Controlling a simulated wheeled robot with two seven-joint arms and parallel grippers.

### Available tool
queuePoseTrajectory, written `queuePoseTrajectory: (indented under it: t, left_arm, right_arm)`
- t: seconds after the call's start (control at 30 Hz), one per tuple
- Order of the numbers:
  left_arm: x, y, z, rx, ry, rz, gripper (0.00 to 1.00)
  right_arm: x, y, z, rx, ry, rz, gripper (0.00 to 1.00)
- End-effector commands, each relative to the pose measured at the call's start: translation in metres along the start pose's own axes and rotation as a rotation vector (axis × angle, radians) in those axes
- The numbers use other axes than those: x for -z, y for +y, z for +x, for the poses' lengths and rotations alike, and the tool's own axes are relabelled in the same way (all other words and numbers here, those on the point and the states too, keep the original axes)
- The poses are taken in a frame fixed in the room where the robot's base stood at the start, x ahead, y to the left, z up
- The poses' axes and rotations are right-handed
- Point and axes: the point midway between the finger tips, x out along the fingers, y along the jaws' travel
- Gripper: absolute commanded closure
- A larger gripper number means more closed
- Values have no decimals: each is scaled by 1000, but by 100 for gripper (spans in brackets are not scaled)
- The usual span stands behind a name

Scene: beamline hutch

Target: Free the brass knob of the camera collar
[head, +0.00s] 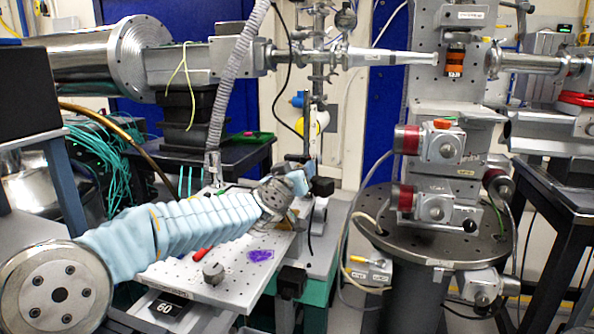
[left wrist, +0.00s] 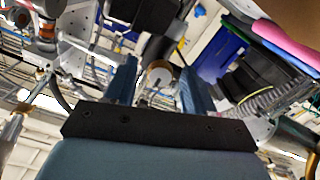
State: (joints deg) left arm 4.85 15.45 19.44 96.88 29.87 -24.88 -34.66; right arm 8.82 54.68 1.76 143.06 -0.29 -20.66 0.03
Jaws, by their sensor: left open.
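In the left wrist view a round piece (left wrist: 160,73) with a pale face and brass-coloured side shows between my finger pads; it looks like the brass knob, but I cannot be sure. A dark body (left wrist: 158,46) sits just behind it. My left gripper (left wrist: 158,76) is open, one blue finger on each side of the round piece, and I see no clear contact. In the head view my left gripper (head: 300,178) is by the upright post behind the perforated plate, and my wrist hides the knob and collar there. My right gripper is not in view.
A beam pipe (head: 385,57) crosses above. A round stage (head: 400,250) with motors stands to the right. A ribbed hose (head: 235,75) hangs behind my arm.

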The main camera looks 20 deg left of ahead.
Motion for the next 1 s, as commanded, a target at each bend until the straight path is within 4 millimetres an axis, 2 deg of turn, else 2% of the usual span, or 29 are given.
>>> queuePoseTrajectory:
  t: [0.17,0.5,0.77,1.0]
  left_arm:
    - [0,0,0,0,0,0,46]
    - [0,0,0,0,0,0,98]
    - [-1,0,0,0,0,-20,100]
    - [-2,-1,0,0,1,-124,100]
  right_arm:
    - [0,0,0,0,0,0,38]
    - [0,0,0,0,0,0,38]
    - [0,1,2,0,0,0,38]
    - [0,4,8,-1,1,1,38]
